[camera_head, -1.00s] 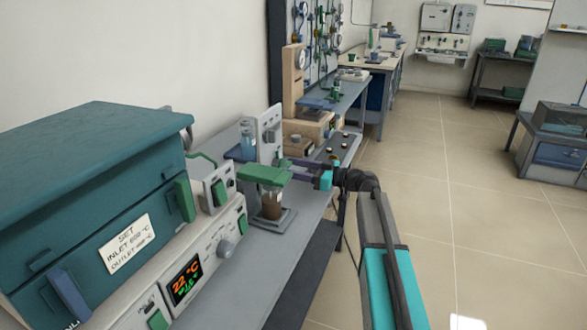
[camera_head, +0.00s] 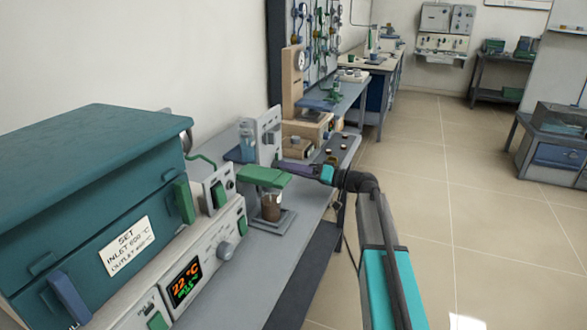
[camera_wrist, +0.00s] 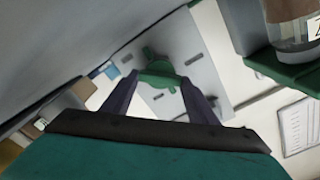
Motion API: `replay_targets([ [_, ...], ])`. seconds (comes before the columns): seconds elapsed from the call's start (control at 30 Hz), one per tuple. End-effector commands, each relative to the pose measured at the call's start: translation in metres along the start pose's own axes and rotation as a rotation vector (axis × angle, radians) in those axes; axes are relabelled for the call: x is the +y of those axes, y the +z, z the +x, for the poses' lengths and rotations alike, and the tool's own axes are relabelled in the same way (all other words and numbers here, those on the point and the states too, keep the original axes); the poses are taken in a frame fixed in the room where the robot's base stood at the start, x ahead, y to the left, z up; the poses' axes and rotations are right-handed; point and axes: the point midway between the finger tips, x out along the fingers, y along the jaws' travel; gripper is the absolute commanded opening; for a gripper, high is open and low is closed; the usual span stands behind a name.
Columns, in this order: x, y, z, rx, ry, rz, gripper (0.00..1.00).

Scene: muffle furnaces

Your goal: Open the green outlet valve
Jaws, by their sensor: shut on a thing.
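The green valve (camera_wrist: 160,70) is a small lobed handle on a pale grey panel in the wrist view. My gripper (camera_wrist: 159,82) has its two purple fingers on either side of it, and they are shut on it. In the head view my gripper (camera_head: 281,167) reaches left to the front of the upright pale panel (camera_head: 269,132). The fingertips and the valve are hard to make out there, partly hidden by the green bracket (camera_head: 264,177). I cannot tell the valve's open or closed position.
The green bracket stands close in front of my fingers, over a beaker (camera_head: 271,207) of brown liquid. It also shows in the wrist view (camera_wrist: 285,72). A teal furnace (camera_head: 95,190) with a control panel (camera_head: 215,250) fills the left. The floor (camera_head: 440,220) at right is clear.

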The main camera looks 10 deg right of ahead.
Motion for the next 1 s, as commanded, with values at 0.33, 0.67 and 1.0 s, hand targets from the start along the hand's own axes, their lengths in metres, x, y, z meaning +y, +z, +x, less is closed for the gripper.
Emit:
replay_targets([
  [0.33,-0.0024,0.0015,0.0016,-0.009,-0.005,0.329,0.31],
  [0.67,-0.0016,0.0019,0.0017,-0.01,-0.004,0.632,0.31],
  [1.0,0.0001,0.0038,0.0017,-0.011,-0.003,0.832,0.31],
])
